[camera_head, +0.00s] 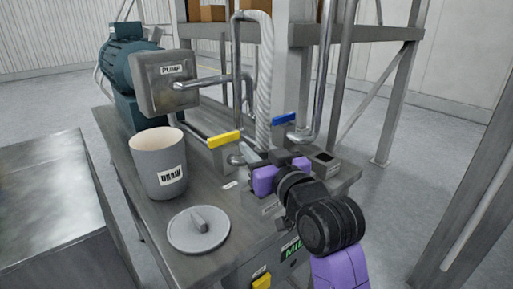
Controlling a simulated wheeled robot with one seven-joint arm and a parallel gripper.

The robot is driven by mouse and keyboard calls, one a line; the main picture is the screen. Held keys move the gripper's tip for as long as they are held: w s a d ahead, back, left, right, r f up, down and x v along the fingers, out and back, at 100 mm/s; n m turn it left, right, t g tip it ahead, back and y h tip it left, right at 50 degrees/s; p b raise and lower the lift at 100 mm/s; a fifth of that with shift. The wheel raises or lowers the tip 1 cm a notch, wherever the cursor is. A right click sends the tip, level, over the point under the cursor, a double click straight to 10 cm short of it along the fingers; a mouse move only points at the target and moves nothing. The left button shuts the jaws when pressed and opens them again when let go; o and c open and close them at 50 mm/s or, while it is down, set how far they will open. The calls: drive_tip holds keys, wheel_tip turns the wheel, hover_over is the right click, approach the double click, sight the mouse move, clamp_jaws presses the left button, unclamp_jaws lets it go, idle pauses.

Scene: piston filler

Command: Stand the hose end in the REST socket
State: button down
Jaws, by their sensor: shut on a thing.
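The pale ribbed hose (264,85) hangs down from the top of the picture to my gripper. My gripper (262,157), with its purple body, is over the right part of the metal bench and shut on the hose's lower end. The fingers and the wrist hide the hose tip, so I cannot tell how far it is above the bench. A grey block with a dark square opening (325,157) stands just right of my gripper. It looks like a socket and looks empty, but I cannot read a REST label on it.
A grey DRAIN bucket (158,166) and a round lid (198,230) stand on the bench's left side. The PUMP box (165,83) is behind. Valves with a yellow handle (224,139) and a blue handle (284,118), and steel pipes (326,70), crowd around the hose.

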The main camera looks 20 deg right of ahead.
drive_tip(key=shift+f+b, duration=0.3)
drive_tip(key=shift+f, duration=0.25)
drive_tip(key=c, duration=1)
unclamp_jaws()
drive_tip(key=shift+o, duration=0.2)
wheel_tip(320, 180, up, 13)
drive_tip(key=p, duration=1.1)
drive_tip(key=shift+p, duration=0.35)
